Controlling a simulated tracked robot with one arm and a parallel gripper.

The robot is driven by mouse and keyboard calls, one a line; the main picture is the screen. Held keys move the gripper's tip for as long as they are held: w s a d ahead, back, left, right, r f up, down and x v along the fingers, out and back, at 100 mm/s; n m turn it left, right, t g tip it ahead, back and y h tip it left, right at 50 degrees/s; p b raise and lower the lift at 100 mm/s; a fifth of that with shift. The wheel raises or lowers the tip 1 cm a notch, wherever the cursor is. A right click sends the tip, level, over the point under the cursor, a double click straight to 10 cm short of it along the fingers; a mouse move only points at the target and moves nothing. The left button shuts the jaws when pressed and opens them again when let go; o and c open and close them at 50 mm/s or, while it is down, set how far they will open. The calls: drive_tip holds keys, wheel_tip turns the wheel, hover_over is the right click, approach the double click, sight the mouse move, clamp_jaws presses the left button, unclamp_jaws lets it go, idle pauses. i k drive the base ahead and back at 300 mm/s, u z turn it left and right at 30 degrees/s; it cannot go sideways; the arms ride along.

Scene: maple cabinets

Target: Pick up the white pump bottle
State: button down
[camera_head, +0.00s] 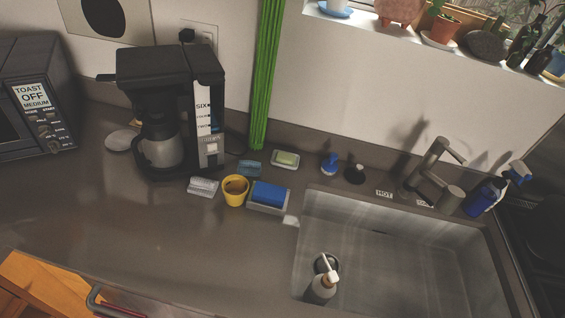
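The white pump bottle (320,288) is in the sink, near its front left. The bottle's foot is cut off or hard to see near the bottom edge of the picture. My gripper is not in view, so its distance from the bottle and its state do not show.
The sink (400,245) has a tap (432,170) behind it. A blue spray bottle (486,195) stands at its right. A yellow cup (236,190), a blue sponge (269,192) and a coffee maker (172,105) stand left of it. An open drawer (50,285) is at lower left.

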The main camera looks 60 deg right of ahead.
sight(315, 294)
drive_tip(key=u, duration=0.4)
drive_tip(key=k, duration=2.9)
drive_tip(key=z, duration=0.85)
drive_tip(key=i, duration=1)
drive_tip(key=u, duration=0.1)
